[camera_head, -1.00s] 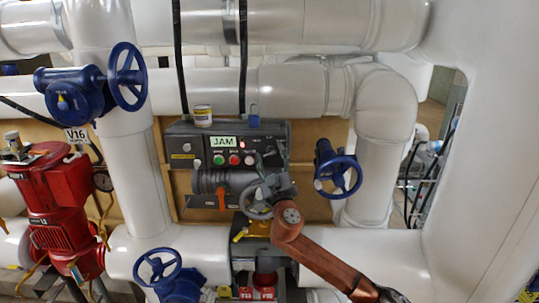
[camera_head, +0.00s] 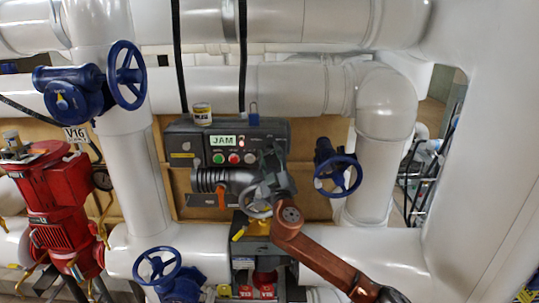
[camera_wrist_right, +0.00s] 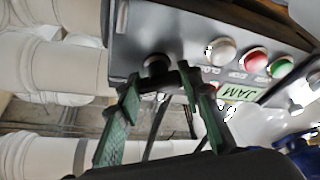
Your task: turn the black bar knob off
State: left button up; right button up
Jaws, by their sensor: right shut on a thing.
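The black bar knob (camera_wrist_right: 155,65) is on the grey control box (camera_head: 180,132), beside the white button. In the right wrist view my right gripper (camera_wrist_right: 160,78) has its two green fingers on either side of the knob's dark bar, shut on it. In the head view my right gripper (camera_head: 270,157) is at the box's right part and hides the knob. The knob's exact angle is hard to read. My left gripper is in neither view.
The box has a JAM display (camera_head: 223,141) and green, red and white buttons (camera_head: 249,159) close left of my gripper. A can (camera_head: 202,115) and a blue padlock (camera_head: 253,120) sit on top. A blue handwheel (camera_head: 338,176) stands to the right.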

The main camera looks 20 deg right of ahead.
jog(key=shift+d+r+n+p, duration=0.1)
jog(key=shift+n+p, duration=0.55)
jog(key=shift+n, duration=0.05)
jog(key=n+g+y+p, duration=0.1)
jog(key=n+p, duration=0.2)
jog(key=p, duration=0.1)
jog(key=n+g+y+p, duration=0.1)
jog(key=n+p, duration=0.3)
jog(key=p, duration=0.1)
jog(key=n+g+y+p, duration=0.1)
jog(key=n+p, duration=0.2)
jog(key=p, duration=0.2)
jog(key=shift+r+y, duration=0.15)
jog(key=shift+y, duration=0.15)
jog(key=shift+f+n+g+p, duration=0.2)
jog(key=shift+n+g+p, duration=0.2)
jog(key=shift+n+p, duration=0.75)
jog(key=shift+f, duration=0.1)
jog(key=o, duration=1.2)
jog(key=shift+c, duration=0.2)
